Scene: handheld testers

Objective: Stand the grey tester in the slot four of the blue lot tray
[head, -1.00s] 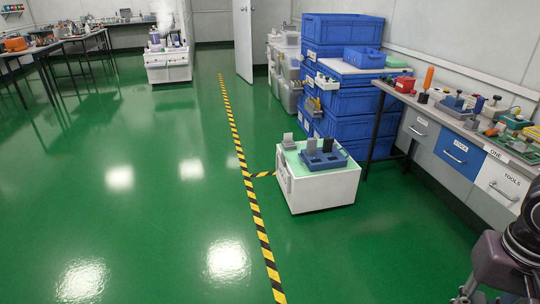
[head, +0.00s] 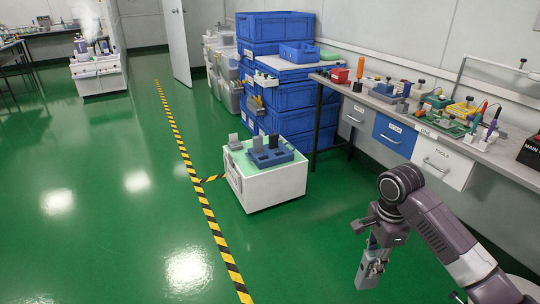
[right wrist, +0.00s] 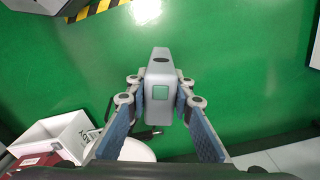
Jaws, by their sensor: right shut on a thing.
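My right gripper (head: 376,256) is shut on the grey tester (head: 367,272) and holds it above the green floor, in front of the bench. In the right wrist view the fingers (right wrist: 160,98) grip the tester (right wrist: 161,67) from both sides; its small green screen faces the camera. The blue lot tray (head: 270,159) lies on a low white cart (head: 272,186), left of and beyond my gripper. The slot numbers are too small to read. My left gripper is not in view.
Stacked blue crates (head: 275,71) stand behind the cart. A bench (head: 456,141) with drawers and many tools runs along the right wall. Yellow-black floor tape (head: 190,165) passes left of the cart. The floor between my gripper and the cart is clear.

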